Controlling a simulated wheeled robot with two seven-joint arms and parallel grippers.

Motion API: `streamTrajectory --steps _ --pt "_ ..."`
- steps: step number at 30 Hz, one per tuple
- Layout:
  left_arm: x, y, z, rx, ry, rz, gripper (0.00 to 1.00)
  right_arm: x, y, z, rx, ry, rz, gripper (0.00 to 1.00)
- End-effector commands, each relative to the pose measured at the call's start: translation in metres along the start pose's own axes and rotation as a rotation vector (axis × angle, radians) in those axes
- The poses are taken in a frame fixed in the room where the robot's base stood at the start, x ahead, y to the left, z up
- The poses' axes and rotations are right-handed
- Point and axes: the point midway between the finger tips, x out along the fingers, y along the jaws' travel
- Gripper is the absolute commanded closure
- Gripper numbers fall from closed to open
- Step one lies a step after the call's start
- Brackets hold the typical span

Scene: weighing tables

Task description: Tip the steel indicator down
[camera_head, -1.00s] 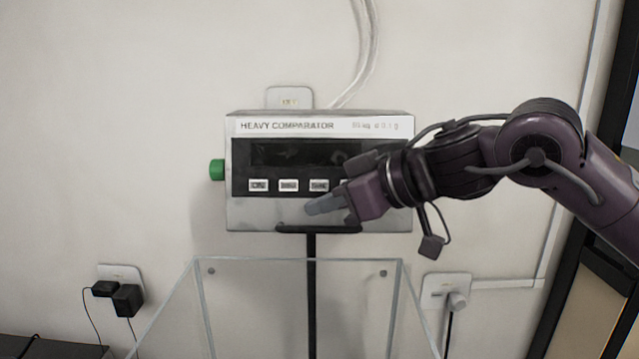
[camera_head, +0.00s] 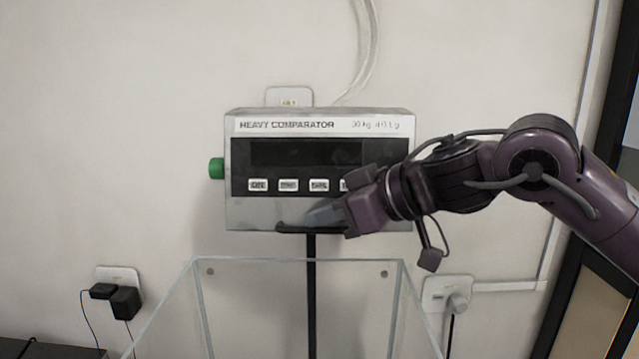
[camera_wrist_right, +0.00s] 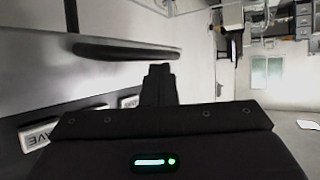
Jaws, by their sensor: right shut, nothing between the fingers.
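The steel indicator (camera_head: 262,211) is a box labelled "HEAVY COMPARATOR" on a black post (camera_head: 312,285), with a dark display and a row of buttons on its front. A green knob (camera_head: 216,169) is on its left side. My right gripper (camera_head: 310,217) is shut and empty, in front of the lower part of the indicator's face, near the black bracket below. In the right wrist view, its shut fingers (camera_wrist_right: 159,84) are beside the indicator's face (camera_wrist_right: 60,100). Whether they touch it I cannot tell. My arm hides the right end of the face. My left gripper is out of view.
A clear-walled box (camera_head: 203,300) stands open below the indicator. Wall sockets with plugs are at lower left (camera_head: 118,290) and lower right (camera_head: 447,292). White cables (camera_head: 365,60) run up the wall. The wall left of the indicator is clear.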

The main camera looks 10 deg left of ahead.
Motion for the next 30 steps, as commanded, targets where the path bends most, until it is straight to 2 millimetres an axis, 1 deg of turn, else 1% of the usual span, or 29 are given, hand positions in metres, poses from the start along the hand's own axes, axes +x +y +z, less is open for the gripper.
streamTrajectory --steps 30 --pt "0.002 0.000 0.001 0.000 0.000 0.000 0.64 0.021 0.017 0.019 0.003 -0.004 0.000 1.00"
